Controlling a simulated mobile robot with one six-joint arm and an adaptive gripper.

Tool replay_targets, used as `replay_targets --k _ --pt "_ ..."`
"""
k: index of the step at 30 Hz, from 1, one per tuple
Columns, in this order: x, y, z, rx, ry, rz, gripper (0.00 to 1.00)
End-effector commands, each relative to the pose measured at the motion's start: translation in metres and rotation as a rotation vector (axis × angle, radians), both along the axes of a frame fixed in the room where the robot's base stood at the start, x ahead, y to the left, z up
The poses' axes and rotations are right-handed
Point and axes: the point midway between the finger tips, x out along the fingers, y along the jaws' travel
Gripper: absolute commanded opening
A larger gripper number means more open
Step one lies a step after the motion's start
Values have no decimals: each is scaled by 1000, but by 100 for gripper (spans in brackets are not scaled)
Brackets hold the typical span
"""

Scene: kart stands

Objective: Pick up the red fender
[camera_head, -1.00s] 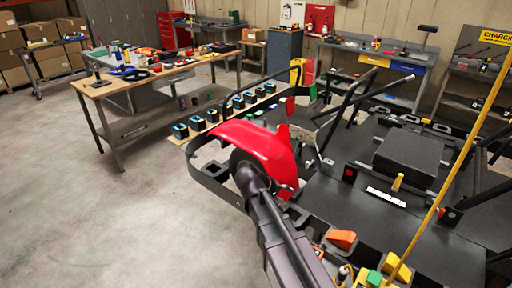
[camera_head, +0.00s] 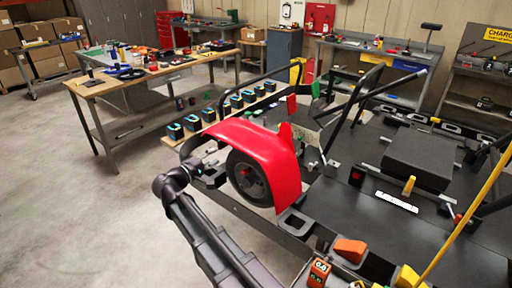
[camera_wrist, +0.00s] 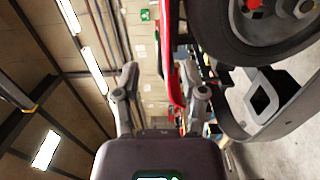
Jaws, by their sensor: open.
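The red fender (camera_head: 262,148) curves over a black wheel (camera_head: 248,180) on the kart's near left corner. In the wrist view the fender (camera_wrist: 172,85) shows as a thin red edge, lying between my fingers in the picture and closer to the right one. My gripper (camera_head: 211,174) is at the left side of the wheel, just below the fender's left end. In the wrist view its two fingers (camera_wrist: 163,85) are spread apart with nothing clamped. I cannot tell whether a finger touches the fender. The tyre (camera_wrist: 275,35) fills the wrist view's upper right.
A row of black and blue boxes (camera_head: 208,115) lies on a low board behind the fender. A wooden workbench (camera_head: 150,72) stands at the left. Orange and yellow blocks (camera_head: 350,250) lie near the front. Grey floor (camera_head: 70,220) is clear at left.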

Motion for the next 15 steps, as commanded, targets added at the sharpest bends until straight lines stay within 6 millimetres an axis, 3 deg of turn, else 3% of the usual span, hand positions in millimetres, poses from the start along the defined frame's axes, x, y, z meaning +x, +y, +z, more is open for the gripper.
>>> replay_targets --k 8,15 --pt "1 -1 0 1 2 -1 54" --pt "14 -11 0 1 2 -3 54"
